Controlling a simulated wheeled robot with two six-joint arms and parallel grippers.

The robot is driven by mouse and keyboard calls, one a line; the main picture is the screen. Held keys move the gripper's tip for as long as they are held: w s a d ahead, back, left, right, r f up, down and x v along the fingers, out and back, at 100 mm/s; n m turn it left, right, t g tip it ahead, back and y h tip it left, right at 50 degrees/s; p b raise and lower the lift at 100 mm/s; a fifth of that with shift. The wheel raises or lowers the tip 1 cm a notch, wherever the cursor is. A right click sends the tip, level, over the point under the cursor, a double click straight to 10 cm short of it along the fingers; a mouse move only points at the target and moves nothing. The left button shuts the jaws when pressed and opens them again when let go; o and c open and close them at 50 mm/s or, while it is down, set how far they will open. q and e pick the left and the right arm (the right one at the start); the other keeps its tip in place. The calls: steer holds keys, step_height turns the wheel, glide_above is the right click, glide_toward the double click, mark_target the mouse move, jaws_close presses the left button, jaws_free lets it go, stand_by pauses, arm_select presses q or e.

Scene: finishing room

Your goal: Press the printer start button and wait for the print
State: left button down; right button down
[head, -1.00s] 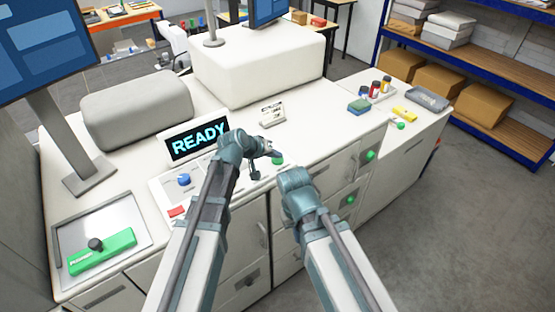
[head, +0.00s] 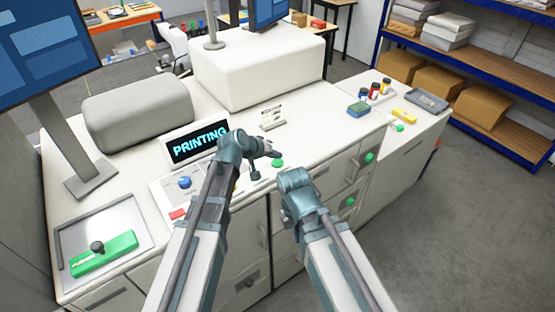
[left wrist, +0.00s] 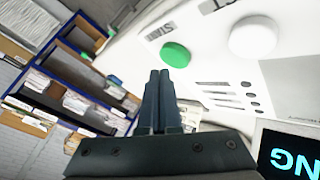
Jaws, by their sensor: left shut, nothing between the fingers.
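The printer's small display (head: 198,142) reads "PRINTING" in cyan letters; part of it also shows in the left wrist view (left wrist: 292,155). The green start button (head: 277,163) sits on the sloped control panel and shows as a round green cap in the left wrist view (left wrist: 176,54). My left gripper (head: 272,152) is shut and empty. Its fingertips (left wrist: 161,78) are close to the green button but look apart from it. My right arm (head: 297,182) is in view, bent at the front of the counter; its gripper fingers are hidden or out of frame.
The panel also has a blue knob (head: 184,181) and a red button (head: 178,214). A green tool with a black knob (head: 103,254) lies in a tray at left. A small card stand (head: 272,118) stands behind. Bottles and a sponge (head: 358,109) are at right.

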mark_target(276, 164)
stand_by(0.3)
arm_select(q)
step_height(276, 164, up, 5)
steer(key=p, duration=0.5)
steer(key=shift+r, duration=0.1)
